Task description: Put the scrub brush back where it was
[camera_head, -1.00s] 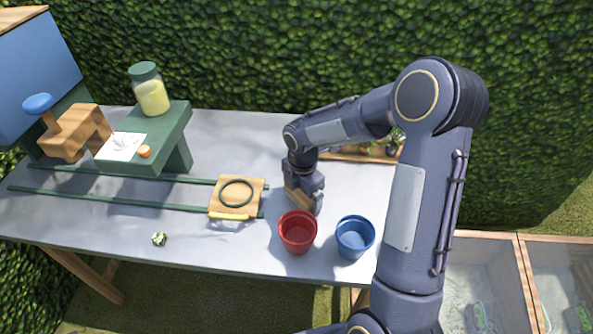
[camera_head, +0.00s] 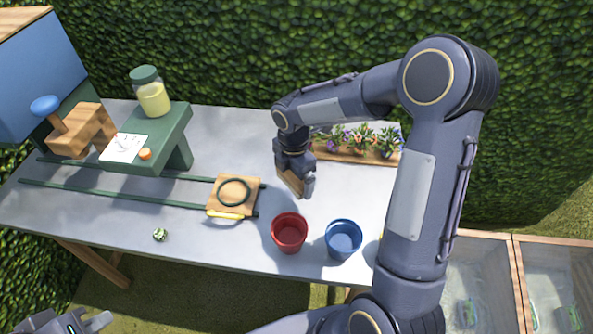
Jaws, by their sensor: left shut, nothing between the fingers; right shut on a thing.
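My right gripper (camera_head: 305,188) is above the table, behind the red pot. It is shut on the scrub brush, a brown wooden block (camera_head: 289,181) that shows at the left of the fingers and is partly hidden by them. I cannot see its bristles clearly, and I cannot tell how far it is above the table. My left gripper (camera_head: 98,321) is at the bottom left corner, in front of the table, shut and empty.
The red pot (camera_head: 289,233) and blue pot (camera_head: 343,240) stand near the front edge. A wooden board with a dark ring (camera_head: 220,208) sits on green rails. A flower tray (camera_head: 350,156) is behind. A green stand (camera_head: 165,140) bears a jar (camera_head: 152,96).

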